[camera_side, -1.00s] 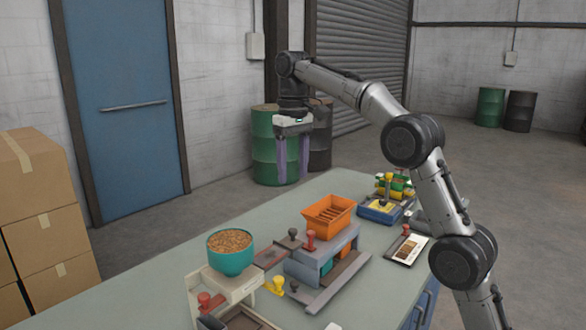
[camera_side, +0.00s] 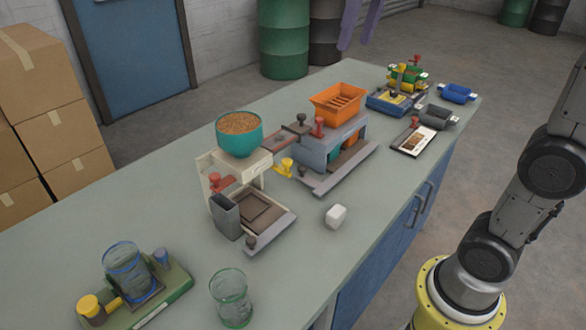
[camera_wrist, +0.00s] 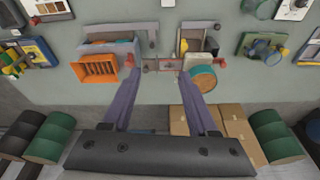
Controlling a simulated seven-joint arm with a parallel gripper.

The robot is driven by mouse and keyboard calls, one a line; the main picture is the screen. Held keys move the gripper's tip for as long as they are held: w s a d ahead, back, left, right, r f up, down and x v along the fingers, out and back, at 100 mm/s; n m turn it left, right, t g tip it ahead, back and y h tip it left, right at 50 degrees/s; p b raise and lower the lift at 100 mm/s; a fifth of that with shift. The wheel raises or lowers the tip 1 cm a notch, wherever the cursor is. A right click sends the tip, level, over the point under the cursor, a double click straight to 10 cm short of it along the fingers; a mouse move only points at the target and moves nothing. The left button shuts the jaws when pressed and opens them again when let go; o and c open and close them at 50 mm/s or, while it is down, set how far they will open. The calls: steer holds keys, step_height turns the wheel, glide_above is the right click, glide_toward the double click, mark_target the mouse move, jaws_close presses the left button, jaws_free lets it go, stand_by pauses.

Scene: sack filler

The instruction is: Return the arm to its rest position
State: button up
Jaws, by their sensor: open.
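My gripper (camera_side: 356,40) shows only as two purple fingers at the top edge of the side view, past the far side of the bench. In the wrist view my gripper (camera_wrist: 158,78) has its fingers spread apart with nothing between them. It hangs high above the bench, clear of everything on it. Most of my upper arm is out of the side view.
Cardboard boxes (camera_side: 40,75) and a green barrel (camera_side: 284,40) stand behind.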

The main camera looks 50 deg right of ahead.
steer(key=s+a+f+t, duration=0.2)
steer(key=s+f, duration=0.5)
steer(key=s, duration=0.4)
steer(key=s+f+n+t, duration=0.1)
steer(key=s+f, duration=0.2)
steer(key=f, duration=0.9)
steer(key=shift+s+a+f, duration=0.2)
steer(key=shift+s+f, duration=0.2)
